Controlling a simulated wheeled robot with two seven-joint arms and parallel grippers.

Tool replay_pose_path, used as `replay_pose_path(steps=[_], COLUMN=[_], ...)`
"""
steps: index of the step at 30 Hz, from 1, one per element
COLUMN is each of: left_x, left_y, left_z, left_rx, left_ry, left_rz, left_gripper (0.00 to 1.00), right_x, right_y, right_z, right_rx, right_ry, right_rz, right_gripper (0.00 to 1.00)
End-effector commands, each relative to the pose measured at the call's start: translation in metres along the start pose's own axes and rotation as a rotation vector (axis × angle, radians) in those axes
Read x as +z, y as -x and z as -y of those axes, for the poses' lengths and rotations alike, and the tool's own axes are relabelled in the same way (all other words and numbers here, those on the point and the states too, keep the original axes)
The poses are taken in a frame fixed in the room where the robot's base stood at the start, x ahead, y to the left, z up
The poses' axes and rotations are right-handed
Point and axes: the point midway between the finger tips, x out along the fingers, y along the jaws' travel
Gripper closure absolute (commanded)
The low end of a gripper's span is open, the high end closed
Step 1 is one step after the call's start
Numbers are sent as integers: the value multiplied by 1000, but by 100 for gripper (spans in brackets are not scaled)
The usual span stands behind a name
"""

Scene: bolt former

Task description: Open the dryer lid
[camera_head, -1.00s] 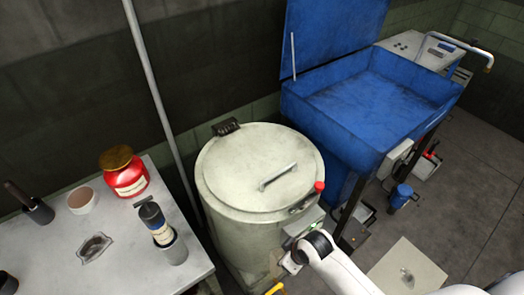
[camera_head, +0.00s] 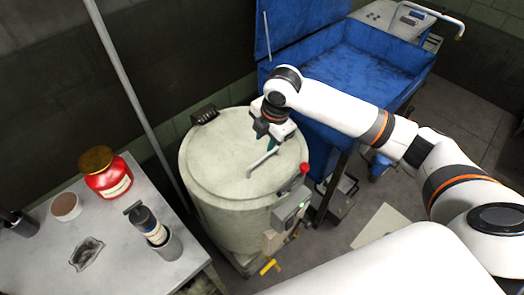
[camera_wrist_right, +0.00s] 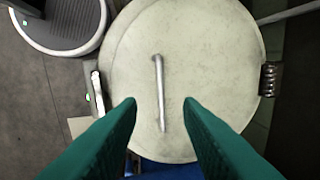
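The dryer (camera_head: 235,215) is a pale round drum, and its lid (camera_head: 215,150) lies flat and closed on top. A metal bar handle (camera_head: 263,160) stands on the lid. A dark hinge (camera_head: 204,114) is at the lid's back edge, and a red-knobbed latch (camera_head: 303,169) is at the front right. My right gripper (camera_head: 268,138) is above the lid near the handle. In the right wrist view its green fingers (camera_wrist_right: 160,103) are spread apart and empty, with the handle (camera_wrist_right: 159,90) below, between their lines. The left gripper is not visible.
A blue tub machine (camera_head: 340,75) with a raised lid stands directly right of the dryer. A pole rises behind the dryer.

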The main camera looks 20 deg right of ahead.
Motion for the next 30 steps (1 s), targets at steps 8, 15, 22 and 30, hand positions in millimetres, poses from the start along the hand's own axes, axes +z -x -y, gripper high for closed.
replay_pose_path(steps=[8, 15, 22, 30], left_x=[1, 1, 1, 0], left_y=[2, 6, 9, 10], left_z=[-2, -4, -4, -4], left_rx=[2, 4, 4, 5], left_ry=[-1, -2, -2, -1], left_rz=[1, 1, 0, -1], left_gripper=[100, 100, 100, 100], right_x=[-14, -14, -15, -16], right_y=[3, -42, -83, -104], right_z=[4, 3, 3, 2], right_rx=[22, 22, 19, 18], right_ry=[57, 54, 54, 55], right_rz=[-17, -16, -17, -18], right_gripper=[67, 67, 67, 67])
